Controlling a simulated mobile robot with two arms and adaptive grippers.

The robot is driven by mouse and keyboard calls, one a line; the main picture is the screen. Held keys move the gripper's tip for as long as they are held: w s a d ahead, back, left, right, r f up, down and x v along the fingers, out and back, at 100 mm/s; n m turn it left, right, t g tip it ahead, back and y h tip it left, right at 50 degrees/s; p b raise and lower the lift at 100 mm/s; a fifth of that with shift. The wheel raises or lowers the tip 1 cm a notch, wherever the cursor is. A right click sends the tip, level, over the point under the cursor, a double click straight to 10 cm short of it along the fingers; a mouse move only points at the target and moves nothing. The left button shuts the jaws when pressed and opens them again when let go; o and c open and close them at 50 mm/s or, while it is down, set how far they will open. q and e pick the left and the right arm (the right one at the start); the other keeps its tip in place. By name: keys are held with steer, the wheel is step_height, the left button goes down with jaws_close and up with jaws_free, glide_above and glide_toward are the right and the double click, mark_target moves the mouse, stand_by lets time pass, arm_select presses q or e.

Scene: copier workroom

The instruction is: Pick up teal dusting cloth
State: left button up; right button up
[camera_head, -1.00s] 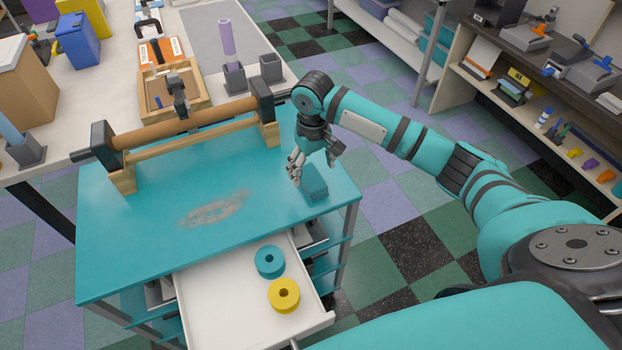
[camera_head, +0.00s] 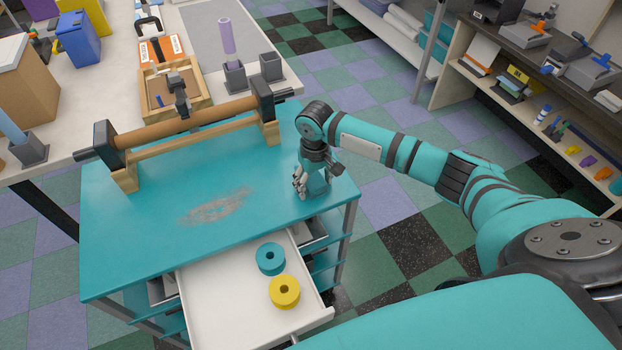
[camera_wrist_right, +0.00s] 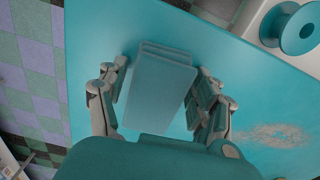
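The teal dusting cloth (camera_wrist_right: 160,90) is a folded, block-like stack lying on the teal cart top near its right corner. In the head view the cloth (camera_head: 318,183) is partly hidden behind my right gripper (camera_head: 304,188). In the wrist view my right gripper (camera_wrist_right: 160,100) has its fingers spread on either side of the cloth, with the cloth between them. A small gap seems to show on the left; contact on the right is hard to tell. My left gripper is not in view.
The teal cart top (camera_head: 150,235) has a grey dusty smudge (camera_head: 217,207). A roller on wooden stands (camera_head: 185,123) spans its back edge. An open white drawer (camera_head: 225,300) holds a teal spool (camera_head: 270,258) and a yellow spool (camera_head: 284,291). Shelves (camera_head: 540,110) stand at right.

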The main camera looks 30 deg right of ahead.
mark_target(314, 180)
steer(key=c, duration=0.8)
steer(key=shift+o, duration=0.2)
steer(key=shift+r, duration=0.1)
steer(key=shift+r, duration=0.55)
step_height(314, 180, up, 2)
steer(key=shift+b, duration=0.55)
steer(key=s+a+r+b, duration=0.1)
steer(key=s+a, duration=0.9)
steer(key=s, duration=0.2)
steer(key=shift+a+r+b, duration=0.35)
steer(key=shift+r+b, duration=0.05)
